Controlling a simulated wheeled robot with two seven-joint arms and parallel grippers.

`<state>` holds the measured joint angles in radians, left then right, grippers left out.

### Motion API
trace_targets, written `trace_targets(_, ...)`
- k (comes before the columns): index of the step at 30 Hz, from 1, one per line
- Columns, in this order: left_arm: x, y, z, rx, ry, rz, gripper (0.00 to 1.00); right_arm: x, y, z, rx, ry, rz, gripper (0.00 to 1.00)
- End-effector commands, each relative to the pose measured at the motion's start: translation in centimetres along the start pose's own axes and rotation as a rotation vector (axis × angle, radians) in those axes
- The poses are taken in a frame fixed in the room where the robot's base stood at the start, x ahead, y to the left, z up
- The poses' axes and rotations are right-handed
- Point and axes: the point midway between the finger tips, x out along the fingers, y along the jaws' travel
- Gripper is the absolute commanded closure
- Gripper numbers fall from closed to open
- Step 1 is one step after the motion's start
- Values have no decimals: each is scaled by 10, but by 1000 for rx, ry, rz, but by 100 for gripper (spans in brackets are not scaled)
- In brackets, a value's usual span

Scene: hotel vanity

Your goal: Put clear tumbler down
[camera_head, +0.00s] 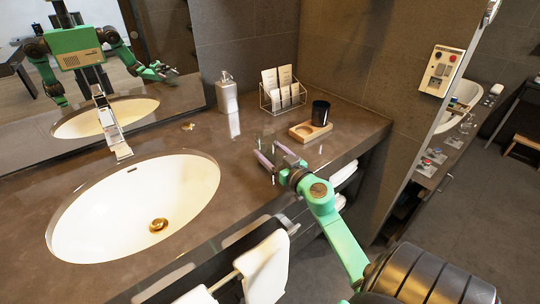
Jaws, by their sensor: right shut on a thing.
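My right gripper (272,155) reaches in from the lower right over the vanity counter (235,182), right of the basin. It is shut on the clear tumbler (267,147), whose transparent outline is very faint between the fingers. I cannot tell whether the tumbler's base touches the counter. A wooden tray (299,131) lies just behind and to the right of the gripper. A black tumbler (320,113) stands on its right part, and a round recess at its left shows empty. My left gripper is not directly in view.
The white basin (115,200) and tap (108,122) are at the left. A soap dispenser (227,94) and a wire rack with cards (283,92) stand at the back. White towels (264,268) hang at the front. Counter between basin and tray is mostly clear.

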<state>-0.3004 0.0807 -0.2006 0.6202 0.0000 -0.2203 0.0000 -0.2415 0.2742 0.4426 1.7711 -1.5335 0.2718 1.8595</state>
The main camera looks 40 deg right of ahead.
Motion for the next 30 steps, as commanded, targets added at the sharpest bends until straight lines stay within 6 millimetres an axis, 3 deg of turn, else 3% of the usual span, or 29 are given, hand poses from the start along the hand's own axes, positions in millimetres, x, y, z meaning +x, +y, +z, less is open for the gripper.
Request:
trace_targets(2, 2, 0, 0, 0, 1, 0, 0, 0, 0, 3, 1, 0, 0, 100)
trace_targets(3, 1, 0, 0, 0, 1, 0, 0, 0, 0, 2, 0, -1, 0, 9)
trace_targets(4, 1, 0, 0, 0, 1, 0, 0, 0, 0, 2, 0, -1, 0, 0)
trace_targets(14, -1, 0, 0, 0, 1, 1, 0, -4, 0, 0, 1, -1, 0, 0)
trace_targets(17, -1, 0, 0, 0, 1, 1, 0, -19, 0, 1, 1, -4, 0, 0)
trace_targets(27, 11, 1, 0, -1, 1, 1, 0, -105, 0, 3, 2, -4, 1, 0)
trace_targets(30, 12, 1, 1, -1, 1, 1, 0, -117, 0, 1, 2, -2, 1, 0)
